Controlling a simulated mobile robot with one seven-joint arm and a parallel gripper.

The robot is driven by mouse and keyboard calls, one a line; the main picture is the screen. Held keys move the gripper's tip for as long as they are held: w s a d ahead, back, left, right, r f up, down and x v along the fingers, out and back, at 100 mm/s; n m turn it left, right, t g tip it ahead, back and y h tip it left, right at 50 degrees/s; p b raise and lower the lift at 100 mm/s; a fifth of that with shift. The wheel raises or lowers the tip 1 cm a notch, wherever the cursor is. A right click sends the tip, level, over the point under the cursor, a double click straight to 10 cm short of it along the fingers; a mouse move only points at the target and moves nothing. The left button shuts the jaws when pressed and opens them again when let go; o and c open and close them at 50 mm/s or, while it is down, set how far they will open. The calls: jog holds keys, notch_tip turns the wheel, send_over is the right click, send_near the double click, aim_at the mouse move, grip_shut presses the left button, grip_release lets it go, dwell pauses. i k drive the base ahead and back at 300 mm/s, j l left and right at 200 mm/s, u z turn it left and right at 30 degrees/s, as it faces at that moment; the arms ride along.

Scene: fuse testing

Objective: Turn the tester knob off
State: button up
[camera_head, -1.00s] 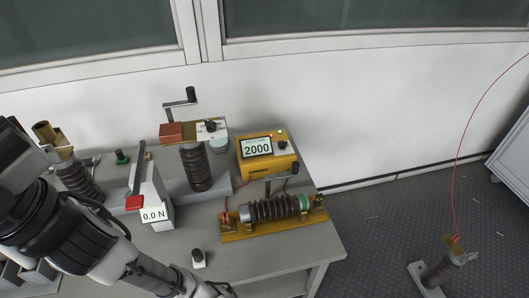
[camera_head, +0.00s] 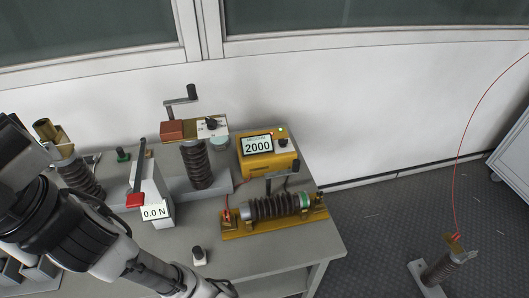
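The yellow tester (camera_head: 268,165) stands at the back right of the grey table, against the wall. Its display (camera_head: 257,145) reads 2000. A dark knob (camera_head: 283,142) sits on its top face right of the display, with a small greenish-yellow light (camera_head: 281,129) behind it. The knob's exact setting is too small to read. My arm comes in from the left and runs down to the bottom edge of the head view, left of and nearer than the tester. My gripper is out of the picture, and nothing touches the knob.
A ribbed brown fuse on a yellow base (camera_head: 247,231) lies in front of the tester. A crank stand with a ribbed column (camera_head: 196,165) stands left of it. A force gauge reading 0.0 N (camera_head: 155,212) and a small knob (camera_head: 199,255) are nearer my arm.

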aim_at(282, 142)
jog(key=i+l, duration=0.1)
jog(key=l, duration=0.2)
jog(key=i+l, duration=0.15)
jog(key=l, duration=0.2)
jog(key=i+l, duration=0.1)
jog(key=l, duration=0.2)
jog(key=i+l, duration=0.15)
jog(key=l, duration=0.15)
jog(key=u, duration=0.05)
